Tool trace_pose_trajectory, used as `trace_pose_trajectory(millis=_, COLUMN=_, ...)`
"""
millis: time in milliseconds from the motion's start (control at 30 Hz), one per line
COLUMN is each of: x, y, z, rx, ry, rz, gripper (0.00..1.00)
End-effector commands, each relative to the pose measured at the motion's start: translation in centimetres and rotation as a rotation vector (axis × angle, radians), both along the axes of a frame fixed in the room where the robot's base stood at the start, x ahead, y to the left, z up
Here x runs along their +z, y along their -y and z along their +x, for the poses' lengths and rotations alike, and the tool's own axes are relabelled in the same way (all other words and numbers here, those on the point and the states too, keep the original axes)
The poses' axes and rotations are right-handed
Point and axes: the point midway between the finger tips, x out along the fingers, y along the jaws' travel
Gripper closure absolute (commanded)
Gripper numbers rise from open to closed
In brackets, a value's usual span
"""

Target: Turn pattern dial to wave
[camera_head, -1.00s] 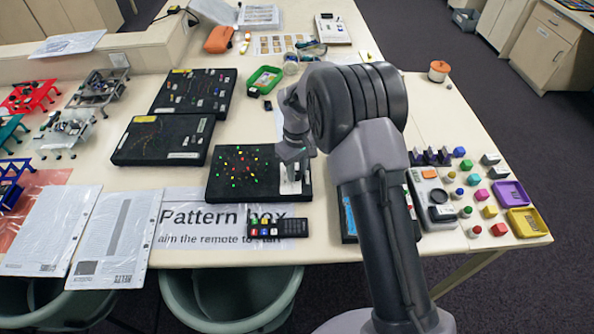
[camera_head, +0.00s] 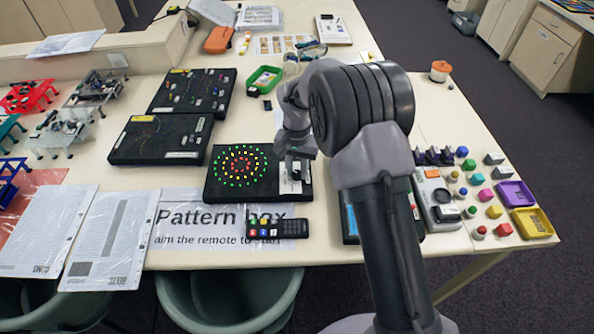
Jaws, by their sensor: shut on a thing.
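The pattern box (camera_head: 214,189) is a flat black box in the middle of the table. Lit dots on its top form concentric rings (camera_head: 241,165), green outside, with yellow and red further in. A pale panel (camera_head: 296,187) is at its right end. My gripper (camera_head: 293,172) points down over this panel and is shut on the dial, which my fingers and wrist mostly hide. I cannot read the dial's setting or labels. A black remote (camera_head: 277,228) lies on the "Pattern box" sign (camera_head: 190,216) in front of the box.
Two more black boards (camera_head: 160,140) (camera_head: 194,92) lie behind and left. A green tray (camera_head: 264,80) is behind the box. Several coloured blocks, a purple tray (camera_head: 515,194) and a yellow tray (camera_head: 532,223) stand at the right. My arm covers the table right of the box.

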Motion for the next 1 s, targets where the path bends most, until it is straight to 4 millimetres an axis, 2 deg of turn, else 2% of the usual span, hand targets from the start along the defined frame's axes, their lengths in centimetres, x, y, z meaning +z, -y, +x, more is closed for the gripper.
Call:
trace_pose_trajectory(millis=500, x=0.0, y=-0.01, z=0.04, rx=-0.351, ry=0.001, rz=0.001, gripper=1.0)
trace_pose_trajectory(millis=1000, x=0.04, y=0.0, z=0.03, rx=-0.438, ry=0.001, rz=0.001, gripper=1.0)
